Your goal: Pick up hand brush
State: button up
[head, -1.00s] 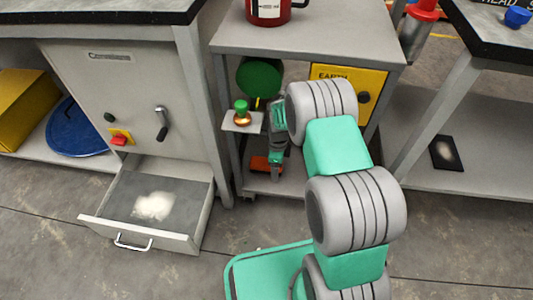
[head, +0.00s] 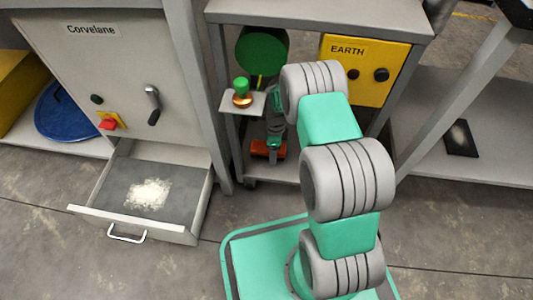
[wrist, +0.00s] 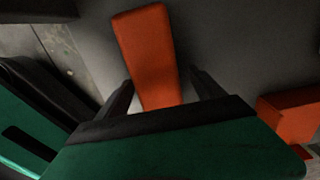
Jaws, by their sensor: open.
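An orange piece, apparently the hand brush (wrist: 148,48), shows in the wrist view as a long block running away from me. Its near end lies between the two dark fingers of my gripper (wrist: 163,85). The fingers are open, one on each side, with a gap visible; I see no clear contact. In the head view the orange brush (head: 260,148) is low on the bottom shelf, partly hidden by my gripper (head: 274,153). No bristles can be made out.
A second orange block (wrist: 292,115) lies at the right in the wrist view. Above the shelf are a small side plate (head: 231,104) with a green-topped knob, a green cylinder (head: 262,50) and a yellow EARTH box (head: 352,85). An open drawer (head: 180,231) holds white powder.

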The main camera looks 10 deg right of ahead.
jog(key=shift+r, duration=0.1)
jog(key=shift+a, duration=0.1)
jog(key=c, duration=1.5)
